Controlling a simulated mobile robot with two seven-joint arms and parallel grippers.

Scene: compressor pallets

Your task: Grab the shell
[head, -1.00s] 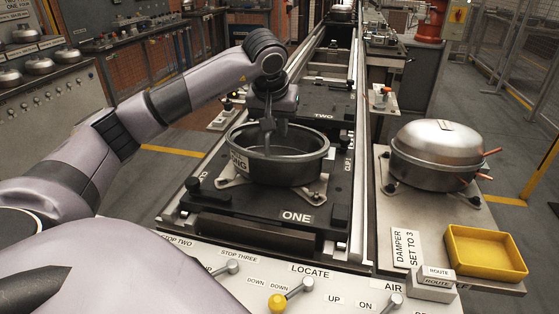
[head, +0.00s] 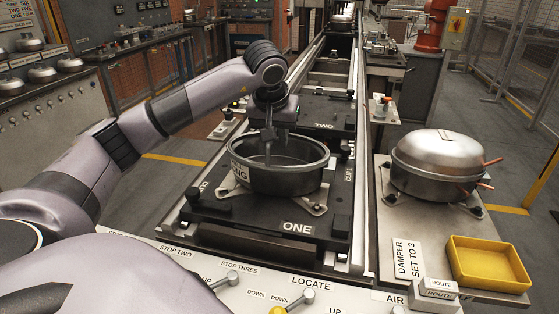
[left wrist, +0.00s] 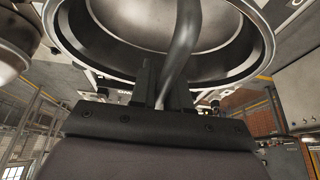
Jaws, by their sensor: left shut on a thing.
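The shell (head: 282,181) is an open, round grey metal bowl with a thick rim. It sits on the pallet marked ONE (head: 230,226) in the head view, and a label shows on its left side. My left gripper (head: 267,158) reaches down over the shell from above and is shut on it. One finger shows against the shell's inside; the exact contact is partly hidden. In the left wrist view, the shell's rim and hollow (left wrist: 115,25) fill the top, with a curved grey band at the dark fingers (left wrist: 164,85). My right gripper is not in view.
A closed domed compressor (head: 438,165) stands on the right-hand bench, with a yellow tray (head: 488,264) in front. A control panel with levers (head: 309,296) runs along the near edge. The pallet marked TWO (head: 322,127) lies behind on the rail track.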

